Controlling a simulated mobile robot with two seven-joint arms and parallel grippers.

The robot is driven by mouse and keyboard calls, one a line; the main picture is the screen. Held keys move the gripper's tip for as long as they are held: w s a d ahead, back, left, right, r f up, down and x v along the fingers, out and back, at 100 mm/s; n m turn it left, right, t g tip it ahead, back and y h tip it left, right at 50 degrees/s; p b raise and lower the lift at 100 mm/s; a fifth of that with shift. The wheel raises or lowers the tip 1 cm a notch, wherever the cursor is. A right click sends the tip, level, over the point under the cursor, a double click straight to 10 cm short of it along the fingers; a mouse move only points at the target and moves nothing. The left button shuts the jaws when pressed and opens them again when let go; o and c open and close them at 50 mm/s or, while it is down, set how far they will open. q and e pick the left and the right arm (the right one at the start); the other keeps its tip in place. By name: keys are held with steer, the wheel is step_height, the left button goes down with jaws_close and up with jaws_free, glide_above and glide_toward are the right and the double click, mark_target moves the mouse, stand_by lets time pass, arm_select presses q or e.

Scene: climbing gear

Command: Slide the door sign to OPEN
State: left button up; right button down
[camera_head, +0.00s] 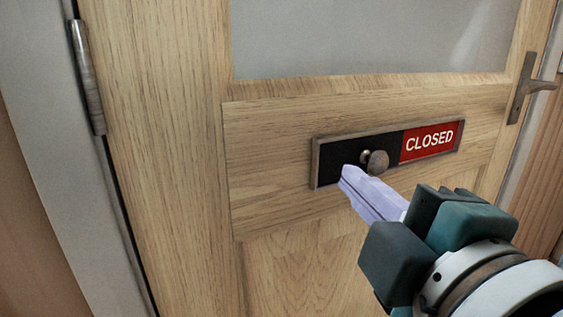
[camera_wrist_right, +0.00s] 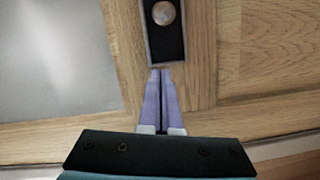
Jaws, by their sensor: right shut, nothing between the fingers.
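The door sign (camera_head: 330,161) is a long framed plate on the wooden door. Its right part shows a red panel reading CLOSED (camera_head: 430,141); its left part is black. A round metal knob (camera_head: 377,162) stands out from the black part, left of the red panel. My right gripper (camera_head: 345,176) is shut and empty, its lilac fingertips just below and left of the knob in the head view. In the right wrist view the fingertips (camera_wrist_right: 160,71) are at the near end of the sign frame (camera_wrist_right: 148,45), apart from the knob (camera_wrist_right: 163,13). My left gripper is not in view.
The wooden door (camera_head: 165,130) has a glass pane (camera_head: 370,38) above the sign. A metal handle (camera_head: 525,90) is at the right edge and a hinge (camera_head: 86,75) at the left. The door surface left of the sign is clear.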

mark_target(351, 156)
steer(key=w, duration=0.3)
steer(key=shift+w+a+f, duration=0.1)
steer(key=shift+w+a, duration=0.1)
steer(key=shift+w, duration=0.2)
steer(key=d, duration=0.2)
steer(key=w+d, duration=0.1)
steer(key=shift+w+f, duration=0.1)
steer(key=shift+f, duration=0.3)
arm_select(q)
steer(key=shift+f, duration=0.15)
arm_select(e)
steer(key=shift+w+d, duration=0.15)
steer(key=shift+d, duration=0.2)
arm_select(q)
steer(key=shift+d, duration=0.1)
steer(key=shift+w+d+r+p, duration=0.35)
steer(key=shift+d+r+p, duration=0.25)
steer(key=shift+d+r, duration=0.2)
arm_select(e)
steer(key=w+d, duration=0.2)
steer(key=d, duration=0.5)
steer(key=w+d, duration=0.3)
steer(key=d, duration=0.4)
steer(key=shift+d, duration=0.2)
